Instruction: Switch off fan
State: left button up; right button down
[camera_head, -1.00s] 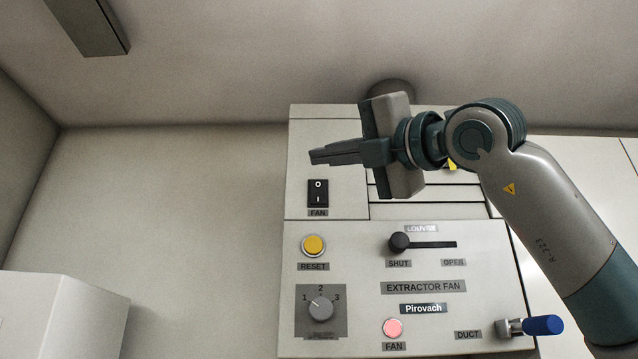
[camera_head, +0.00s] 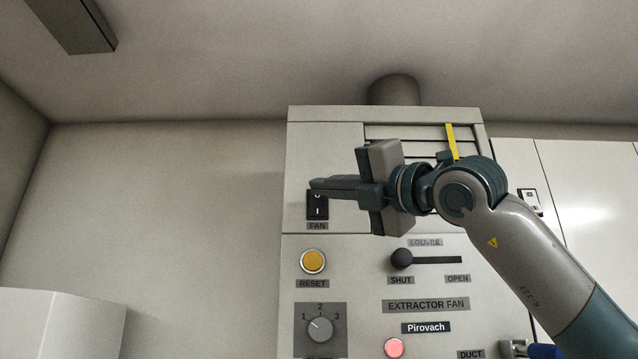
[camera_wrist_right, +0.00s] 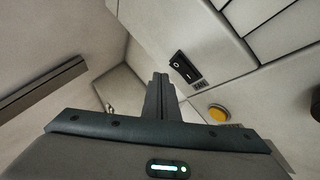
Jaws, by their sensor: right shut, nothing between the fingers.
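The extractor fan panel (camera_head: 345,285) stands on the back wall. Its black FAN rocker switch (camera_head: 317,207), marked O at the top and I at the bottom, is at the upper left. My right gripper (camera_head: 316,185) is shut and empty. In the head view its fingertips cover the upper part of the switch. In the right wrist view the fingertips (camera_wrist_right: 161,78) are beside the switch (camera_wrist_right: 185,67) with a gap in the picture, so I cannot tell whether they touch. The pink FAN lamp (camera_head: 394,347) looks lit. My left gripper is not in view.
Below the switch are a yellow RESET button (camera_head: 313,262), a rotary knob (camera_head: 320,329) and a black louvre slider (camera_head: 402,259) at SHUT. A blue duct handle (camera_head: 546,351) is at the lower right. The wall left of the panel is bare.

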jog(key=shift+w+a+r, duration=0.1)
jog(key=shift+w, duration=0.55)
jog(key=shift+w, duration=0.35)
dwell(1.6)
jog(key=shift+w+r, duration=0.1)
jog(key=shift+w, duration=0.3)
dwell(1.0)
jog(key=shift+s, duration=0.1)
jog(key=shift+s+b, duration=0.75)
jog(key=shift+b, duration=0.3)
